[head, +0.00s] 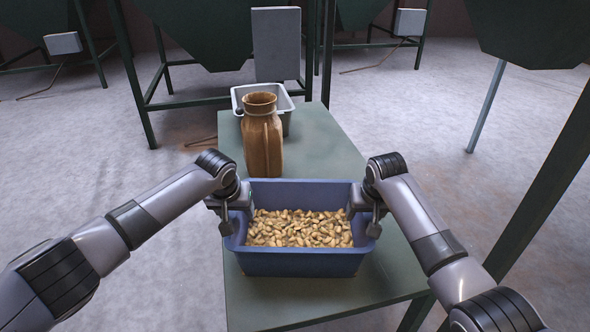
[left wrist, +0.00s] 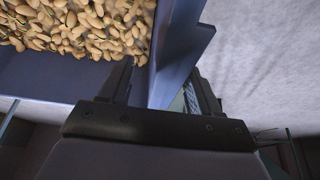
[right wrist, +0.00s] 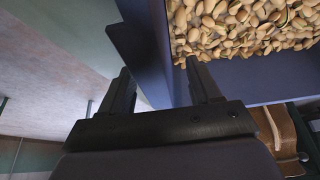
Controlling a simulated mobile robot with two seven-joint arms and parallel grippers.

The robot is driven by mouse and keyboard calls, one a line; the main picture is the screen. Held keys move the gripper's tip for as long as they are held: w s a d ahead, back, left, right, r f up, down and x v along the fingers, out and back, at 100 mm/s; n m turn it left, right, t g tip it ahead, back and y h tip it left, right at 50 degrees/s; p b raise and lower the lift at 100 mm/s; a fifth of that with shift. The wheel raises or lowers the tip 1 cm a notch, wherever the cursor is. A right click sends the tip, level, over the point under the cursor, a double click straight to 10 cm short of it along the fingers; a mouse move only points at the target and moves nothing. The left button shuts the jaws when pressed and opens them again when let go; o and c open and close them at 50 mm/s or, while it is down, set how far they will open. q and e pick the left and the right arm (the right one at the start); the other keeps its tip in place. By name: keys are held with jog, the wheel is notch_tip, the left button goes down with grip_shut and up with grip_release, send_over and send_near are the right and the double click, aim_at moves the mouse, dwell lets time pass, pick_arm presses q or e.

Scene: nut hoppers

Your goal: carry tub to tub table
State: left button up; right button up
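The blue tub (head: 300,264), filled with nuts (head: 300,229), sits upright over the near part of a green table (head: 262,300); I cannot see a gap beneath it. My left gripper (head: 227,212) is at the tub's left side wall, and my right gripper (head: 371,212) is at its right side wall. In the left wrist view, the fingers (left wrist: 158,75) stand apart on either side of the tub wall (left wrist: 172,70). In the right wrist view, the fingers (right wrist: 158,78) also straddle the wall (right wrist: 156,45), with a gap beside it. The tub's underside is hidden.
Green hoppers on legs (head: 200,30) stand at the back. A green post (head: 540,190) rises at right. Floor at left is clear.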

pick_arm(q)
jog(key=shift+a, duration=0.25)
pick_arm(e)
jog(key=shift+d, duration=0.25)
pick_arm(q)
jog(key=shift+r, duration=0.25)
jog(key=v, duration=1.1)
jog(key=shift+s+r, duration=0.15)
jog(key=shift+r, duration=0.1)
pick_arm(e)
jog(key=v, duration=1.2)
pick_arm(q)
jog(key=shift+d, duration=0.15)
